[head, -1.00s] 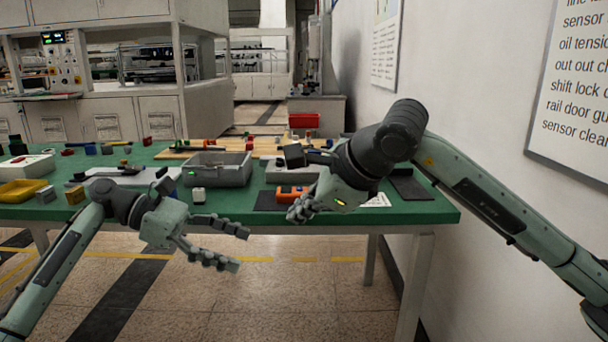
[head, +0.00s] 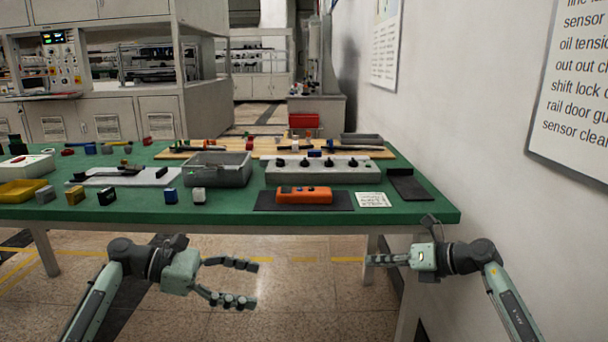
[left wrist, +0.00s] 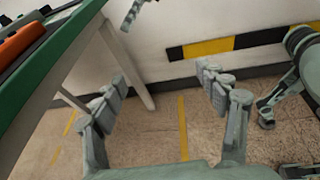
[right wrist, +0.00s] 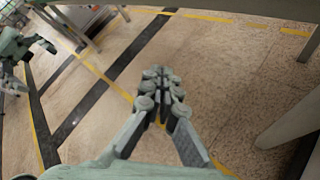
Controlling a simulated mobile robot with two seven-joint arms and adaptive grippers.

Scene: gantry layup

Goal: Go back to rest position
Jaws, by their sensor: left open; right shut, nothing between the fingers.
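My left gripper (head: 240,283) is in front of the green table (head: 420,212), lower than its top, with its fingers spread and empty. In the left wrist view its two fingers (left wrist: 160,90) stand wide apart over the floor. My right gripper (head: 375,260) is in front of the table's right end, also lower than the top, pointing left toward the left gripper. In the right wrist view its fingers (right wrist: 160,85) are together with nothing between them. The two grippers are apart and touch nothing.
On the table stand an orange device (head: 304,195) on a dark mat, a white block with black knobs (head: 340,174), a grey bin (head: 217,172) and a yellow tray (head: 20,192). A wall (head: 470,110) is close on the right. The floor before the table is clear.

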